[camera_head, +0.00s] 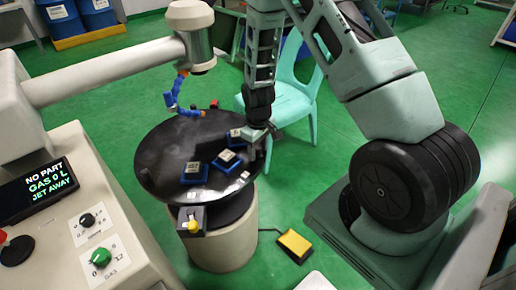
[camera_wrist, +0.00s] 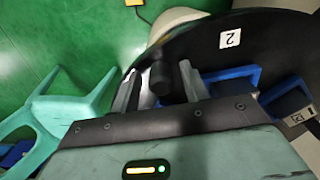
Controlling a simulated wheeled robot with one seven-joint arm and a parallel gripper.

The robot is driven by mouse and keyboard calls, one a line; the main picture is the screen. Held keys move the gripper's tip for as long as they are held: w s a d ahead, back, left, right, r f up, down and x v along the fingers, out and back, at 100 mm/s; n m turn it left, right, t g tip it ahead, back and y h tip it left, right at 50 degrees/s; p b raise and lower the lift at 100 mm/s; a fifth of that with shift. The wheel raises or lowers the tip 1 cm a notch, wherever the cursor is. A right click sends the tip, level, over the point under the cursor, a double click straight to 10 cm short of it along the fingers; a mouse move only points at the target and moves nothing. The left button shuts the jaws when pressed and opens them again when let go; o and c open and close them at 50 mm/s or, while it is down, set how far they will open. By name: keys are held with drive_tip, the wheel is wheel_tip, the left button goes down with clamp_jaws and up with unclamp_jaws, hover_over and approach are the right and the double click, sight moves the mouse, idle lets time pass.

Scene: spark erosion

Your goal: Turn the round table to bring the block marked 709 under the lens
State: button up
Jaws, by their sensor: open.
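The round table (camera_head: 160,150) is a black disc on a cream pedestal. Several blue holders with pale-topped blocks sit on it, including one at the front (camera_head: 195,172), one in the middle (camera_head: 227,160) and one at the right (camera_head: 235,134). Their markings are too small to read, so I cannot tell which is 709. A cream head (camera_head: 191,40), perhaps carrying the lens, overhangs the table on a horizontal arm. My gripper (camera_head: 259,136) is at the table's right edge. In the wrist view my gripper (camera_wrist: 159,88) is open, with a dark upright knob (camera_wrist: 161,74) between its fingers.
A blue jointed hose (camera_head: 176,95) hangs over the table's back. A console screen (camera_head: 45,185) reads "NO PART GAS 0 L JET AWAY". A teal chair (camera_head: 291,98) stands close behind my gripper. A yellow pedal (camera_head: 293,246) lies on the green floor.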

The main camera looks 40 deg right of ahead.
drive_tip(key=shift+c, duration=0.4)
clamp_jaws()
drive_tip(key=shift+w+d, duration=0.1)
drive_tip(key=shift+d, duration=0.05)
drive_tip(key=shift+w+d+n, duration=0.5)
drive_tip(key=shift+d, duration=0.1)
drive_tip(key=w+d+n, duration=0.1)
drive_tip(key=w, duration=0.1)
drive_tip(key=w+d+n, duration=0.2)
drive_tip(key=w, duration=0.1)
drive_tip(key=w+d+n, duration=0.2)
drive_tip(key=shift+w+d, duration=0.15)
drive_tip(key=shift+w, duration=0.2)
drive_tip(key=shift+w+d+n, duration=0.2)
drive_tip(key=shift+w+n, duration=0.15)
drive_tip(key=shift+w, duration=0.2)
drive_tip(key=shift+w+d+n, duration=0.15)
drive_tip(key=shift+w+n, duration=0.2)
drive_tip(key=shift+w, duration=0.2)
drive_tip(key=shift+w+d+n, duration=0.25)
drive_tip(key=shift+w+n, duration=0.55)
drive_tip(key=shift+w, duration=0.45)
